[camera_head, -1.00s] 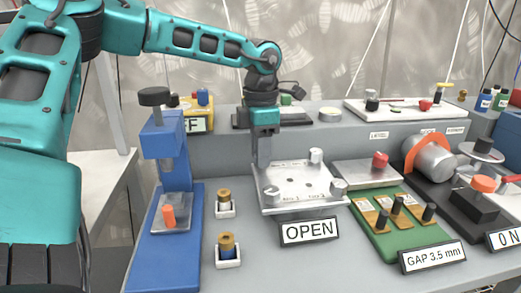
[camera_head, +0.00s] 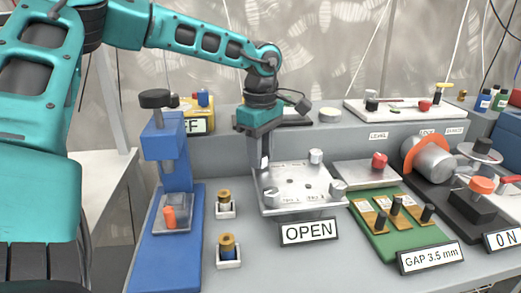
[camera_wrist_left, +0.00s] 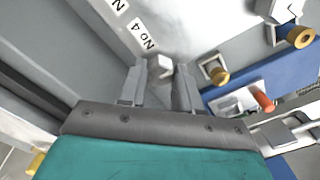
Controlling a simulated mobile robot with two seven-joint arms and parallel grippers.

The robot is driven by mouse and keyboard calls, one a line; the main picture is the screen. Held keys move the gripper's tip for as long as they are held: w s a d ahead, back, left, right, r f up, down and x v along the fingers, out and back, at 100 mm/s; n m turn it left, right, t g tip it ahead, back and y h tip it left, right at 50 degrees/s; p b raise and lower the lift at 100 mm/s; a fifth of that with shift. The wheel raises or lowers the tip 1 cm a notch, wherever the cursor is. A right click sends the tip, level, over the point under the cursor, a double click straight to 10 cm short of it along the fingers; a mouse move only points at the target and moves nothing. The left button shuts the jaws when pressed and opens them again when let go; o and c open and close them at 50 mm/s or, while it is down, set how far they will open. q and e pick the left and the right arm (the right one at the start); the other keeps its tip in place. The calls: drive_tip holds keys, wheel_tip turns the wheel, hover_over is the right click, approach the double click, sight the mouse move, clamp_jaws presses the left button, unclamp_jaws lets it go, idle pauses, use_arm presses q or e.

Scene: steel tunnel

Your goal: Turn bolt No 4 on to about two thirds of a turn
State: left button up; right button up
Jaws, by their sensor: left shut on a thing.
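A metal plate (camera_head: 292,207) with silver bolts stands on the bench, behind a sign reading OPEN (camera_head: 309,231). My left gripper (camera_head: 264,168) points down at the plate's back left corner. In the left wrist view a silver bolt head (camera_wrist_left: 159,68) sits between the fingers of my left gripper (camera_wrist_left: 160,85), beside the printed label No 4 (camera_wrist_left: 144,35); the jaws are shut on it. In the head view the gripper hides this bolt. The other bolts show at the back right (camera_head: 316,155), front right (camera_head: 338,187) and front left (camera_head: 272,194). My right gripper is not in view.
A blue press (camera_head: 166,150) stands left of the plate, with two brass-topped pieces (camera_head: 224,196) between. A green board (camera_head: 390,222) and a flat metal block with a red knob (camera_head: 380,160) are close on the right. A raised grey ledge runs behind.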

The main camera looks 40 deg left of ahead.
use_arm(q)
drive_tip(key=m, duration=0.5)
drive_tip(key=shift+m, duration=0.3)
drive_tip(key=m+p, duration=0.1)
drive_tip(key=m, duration=0.4)
drive_tip(key=shift+m, duration=0.3)
drive_tip(key=o, duration=1.1)
drive_tip(key=shift+c, duration=0.2)
wheel_tip(320, 180, up, 13)
drive_tip(key=p, duration=0.3)
